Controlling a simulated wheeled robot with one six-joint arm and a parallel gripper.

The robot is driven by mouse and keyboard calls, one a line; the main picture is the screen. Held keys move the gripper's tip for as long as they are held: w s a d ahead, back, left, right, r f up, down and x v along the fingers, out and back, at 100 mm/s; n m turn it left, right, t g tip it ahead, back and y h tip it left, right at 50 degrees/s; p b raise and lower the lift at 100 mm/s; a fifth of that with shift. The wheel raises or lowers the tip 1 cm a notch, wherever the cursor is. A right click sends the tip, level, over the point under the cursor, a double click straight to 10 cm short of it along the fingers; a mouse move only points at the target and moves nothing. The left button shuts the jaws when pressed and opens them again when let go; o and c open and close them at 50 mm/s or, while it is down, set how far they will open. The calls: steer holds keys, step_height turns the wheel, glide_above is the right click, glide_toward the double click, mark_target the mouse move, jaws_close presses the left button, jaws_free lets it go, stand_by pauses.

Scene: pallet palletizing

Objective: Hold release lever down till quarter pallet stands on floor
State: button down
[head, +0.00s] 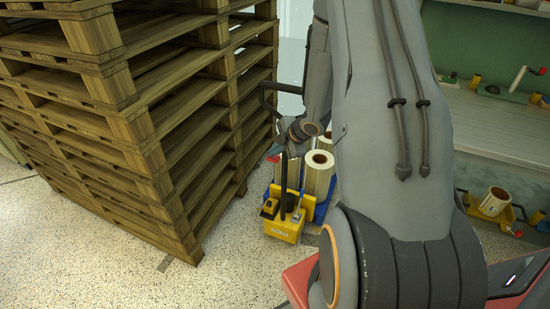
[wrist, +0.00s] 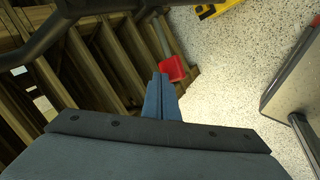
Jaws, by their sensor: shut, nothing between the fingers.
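The yellow pallet truck (head: 285,228) stands on the floor by the pallet stack. Behind it is the blue quarter pallet (head: 322,208), carrying several cream rolls (head: 318,172). The gap between pallet and floor is hidden, so I cannot tell whether it rests on the floor. The red release lever (wrist: 172,68) shows in the wrist view right at the tips of my gripper (wrist: 160,76). My gripper's blue fingers are shut with nothing between them. They overlap the lever's edge; I cannot tell whether they press on it. In the head view my gripper (head: 275,151) is small, above the truck.
A tall stack of wooden pallets (head: 130,125) fills the left. The truck's black handle loop (head: 266,95) rises beside my wrist. The speckled floor in front is clear.

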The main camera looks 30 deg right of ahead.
steer(key=shift+f, duration=0.15)
steer(key=shift+s+a+f+b, duration=0.1)
steer(key=shift+a+f+b, duration=0.05)
steer(key=shift+f+b, duration=0.85)
